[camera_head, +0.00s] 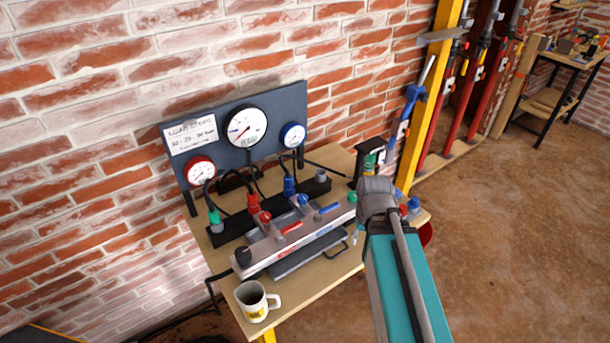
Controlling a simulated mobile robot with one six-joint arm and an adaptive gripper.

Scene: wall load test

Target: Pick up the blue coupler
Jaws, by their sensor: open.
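A blue coupler (289,185) stands upright on the black rail at the back of the bench, below the small blue-rimmed gauge, with a dark hose at it. Another small blue fitting (413,205) shows at the bench's right end, just right of my arm, beside a red one (402,211). I cannot tell which is the task's coupler. My teal arm reaches up from the lower right, and its grey joint covers part of the bench's right side. My gripper's fingers are not visible.
The wooden bench (228,293) holds a grey manifold (262,252) with red and blue levers, a gauge panel (272,104), a mug (253,300) at the front left, and a dark green-topped item (370,156). A yellow post (427,105) stands right; open floor (520,230) lies beyond.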

